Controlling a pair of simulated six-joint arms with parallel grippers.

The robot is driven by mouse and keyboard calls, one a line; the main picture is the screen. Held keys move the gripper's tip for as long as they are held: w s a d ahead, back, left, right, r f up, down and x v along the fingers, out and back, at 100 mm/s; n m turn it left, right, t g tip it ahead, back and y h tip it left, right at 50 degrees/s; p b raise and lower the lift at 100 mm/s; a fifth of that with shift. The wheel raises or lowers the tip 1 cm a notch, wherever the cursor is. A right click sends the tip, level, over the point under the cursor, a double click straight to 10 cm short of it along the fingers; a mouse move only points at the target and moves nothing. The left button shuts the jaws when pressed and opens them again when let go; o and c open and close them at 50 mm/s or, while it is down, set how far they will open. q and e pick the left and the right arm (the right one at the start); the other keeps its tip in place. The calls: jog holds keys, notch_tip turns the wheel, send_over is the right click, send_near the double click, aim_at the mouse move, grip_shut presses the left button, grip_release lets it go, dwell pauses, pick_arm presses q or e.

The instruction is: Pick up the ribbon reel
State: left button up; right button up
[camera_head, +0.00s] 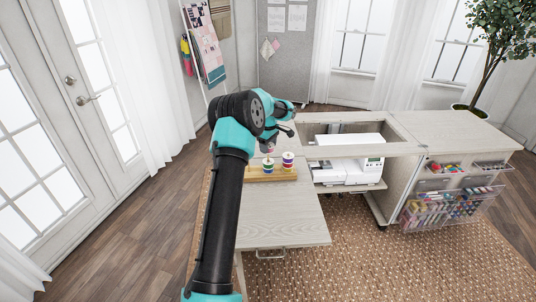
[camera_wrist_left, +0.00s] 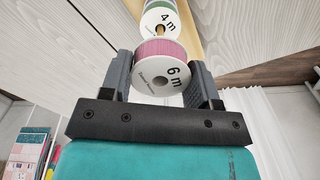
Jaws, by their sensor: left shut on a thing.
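A pink ribbon reel (camera_wrist_left: 163,74) with a white face marked "6 m" sits between the two jaws of my left gripper (camera_wrist_left: 162,62) in the left wrist view. The jaws are shut on it from both sides. In the head view my left gripper (camera_head: 271,143) is above the wooden reel stand (camera_head: 284,177), with a bit of the pink reel showing beneath it. A green reel (camera_wrist_left: 160,19) marked "4 m" is just beyond the held reel in the left wrist view. My right gripper is in neither view.
Stacked colored reels (camera_head: 288,159) stand on the stand's right peg. A white sewing machine (camera_head: 348,172) sits in the cabinet (camera_head: 398,152) to the right. The cabinet's left leaf (camera_head: 290,220) is bare in front of the stand. A clear organizer (camera_head: 450,206) hangs at the right.

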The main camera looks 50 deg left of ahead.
pick_arm(q)
jog(key=shift+r, duration=1.95)
jog(key=s+a, duration=0.3)
jog(key=s, duration=0.1)
jog(key=s+a, duration=0.2)
jog(key=s, duration=0.1)
jog(key=shift+a+r, duration=0.3)
jog(key=shift+r, duration=0.05)
jog(key=shift+f, duration=0.2)
jog(key=shift+f, duration=2.35)
jog(key=shift+f, duration=2.15)
